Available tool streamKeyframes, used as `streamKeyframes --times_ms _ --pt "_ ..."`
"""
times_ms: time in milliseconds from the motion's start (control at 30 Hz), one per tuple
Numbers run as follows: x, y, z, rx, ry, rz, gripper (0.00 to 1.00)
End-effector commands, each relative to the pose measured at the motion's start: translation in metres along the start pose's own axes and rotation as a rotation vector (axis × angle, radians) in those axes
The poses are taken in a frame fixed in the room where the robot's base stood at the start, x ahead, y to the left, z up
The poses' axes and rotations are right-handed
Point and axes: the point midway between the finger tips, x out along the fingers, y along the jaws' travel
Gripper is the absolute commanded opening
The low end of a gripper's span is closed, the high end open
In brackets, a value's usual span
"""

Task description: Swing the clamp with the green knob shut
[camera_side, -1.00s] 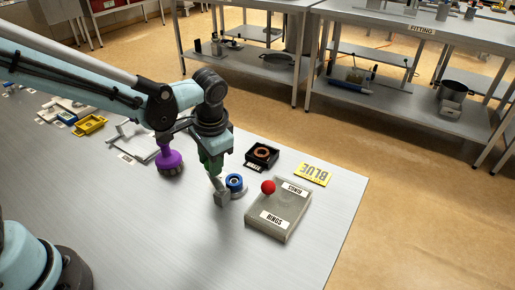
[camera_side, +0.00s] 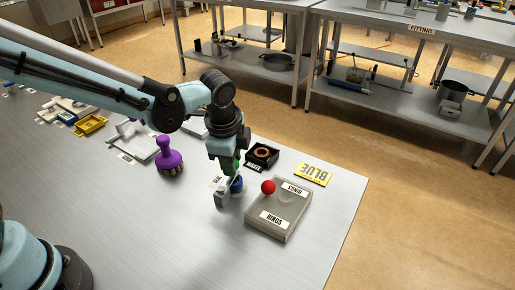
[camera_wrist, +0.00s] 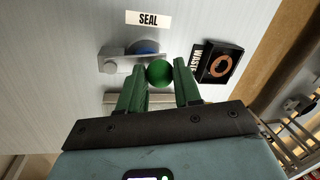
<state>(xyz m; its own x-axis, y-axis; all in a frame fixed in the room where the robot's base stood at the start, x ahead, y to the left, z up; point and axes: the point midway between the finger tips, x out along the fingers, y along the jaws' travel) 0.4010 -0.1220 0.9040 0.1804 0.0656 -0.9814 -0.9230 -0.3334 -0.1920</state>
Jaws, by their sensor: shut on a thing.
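The green knob (camera_wrist: 159,72) shows between the fingertips in the wrist view. My gripper (camera_wrist: 158,80) has its green fingers shut on it. In the side view my gripper (camera_side: 229,172) points down over the clamp, hiding the knob. The clamp's grey metal body (camera_wrist: 112,63) is beside the blue ring part (camera_wrist: 146,47), close to the fingers. In the side view the grey block (camera_side: 222,198) stands in front of the blue part (camera_side: 237,185), which my gripper partly covers. I cannot tell how far the clamp's arm is closed.
A SEAL label (camera_wrist: 148,19) lies by the clamp. The black WASTE box (camera_side: 262,154) holds a copper-coloured ring. A purple-handled brush (camera_side: 168,160) stands left. The front table surface is clear.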

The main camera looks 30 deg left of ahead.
Motion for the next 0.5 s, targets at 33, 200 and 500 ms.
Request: streamKeyframes --times_ms 33,200,500 --pt "0.0 -0.0002 -0.002 0.028 0.007 -0.002 0.0" --pt "-0.0002 0.0006 -0.0057 0.103 0.022 -0.003 0.0" --pt "-0.0004 0.0016 -0.0087 0.161 0.033 -0.003 0.0"
